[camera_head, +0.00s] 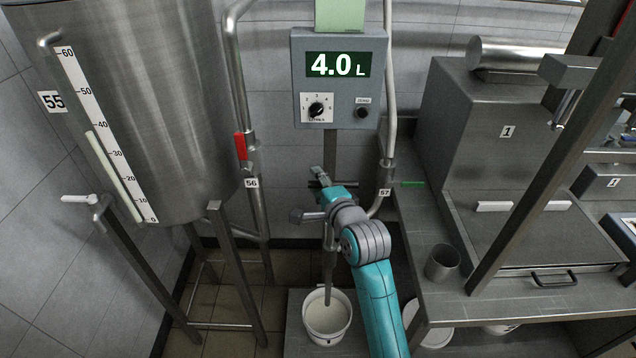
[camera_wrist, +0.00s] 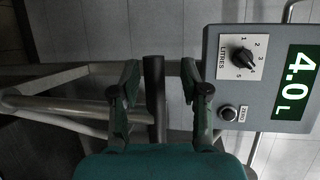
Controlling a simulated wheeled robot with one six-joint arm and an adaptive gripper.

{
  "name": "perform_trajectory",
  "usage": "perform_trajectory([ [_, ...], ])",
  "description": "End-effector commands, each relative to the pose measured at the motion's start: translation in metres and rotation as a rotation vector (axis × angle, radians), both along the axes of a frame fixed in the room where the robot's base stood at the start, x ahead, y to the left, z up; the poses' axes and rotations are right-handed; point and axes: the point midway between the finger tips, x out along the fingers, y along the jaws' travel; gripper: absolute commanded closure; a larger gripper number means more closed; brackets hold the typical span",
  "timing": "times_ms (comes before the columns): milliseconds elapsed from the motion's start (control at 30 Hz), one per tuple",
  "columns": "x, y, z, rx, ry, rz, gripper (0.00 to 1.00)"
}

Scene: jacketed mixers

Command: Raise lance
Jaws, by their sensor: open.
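The lance (camera_head: 328,268) is a thin upright grey tube below the readout box. Its lower end reaches into a white bucket (camera_head: 309,313) with pale contents. My gripper (camera_head: 322,182) is in front of the wall, above the bucket and below the readout box. In the wrist view my gripper (camera_wrist: 160,92) is open. A dark bar (camera_wrist: 154,95), seemingly the lance's handle, lies between the fingers with gaps on both sides. My arm and wrist hide part of the lance in the head view.
The readout box (camera_head: 298,77) above shows 4.0 L, with a litres dial and ZERO knob. Pipes tagged 56 (camera_head: 257,200) and 57 (camera_head: 391,110) flank the gripper. A steel tank (camera_head: 150,120) stands left, a steel bench (camera_head: 415,240) with a cup (camera_head: 442,262) right.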

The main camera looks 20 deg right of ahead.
Motion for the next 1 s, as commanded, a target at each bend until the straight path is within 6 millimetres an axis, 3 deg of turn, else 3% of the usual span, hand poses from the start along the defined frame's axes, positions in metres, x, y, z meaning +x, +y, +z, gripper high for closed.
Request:
perform_trajectory([
  [167,-0.017,-0.002,0.002,0.000,0.002,0.000,0.55],
  [600,-0.096,-0.009,0.018,0.000,-0.002,-0.001,0.55],
  [800,-0.114,-0.010,0.021,0.000,-0.001,0.000,0.55],
  [1000,-0.117,-0.010,0.022,0.000,-0.002,0.000,0.55],
])
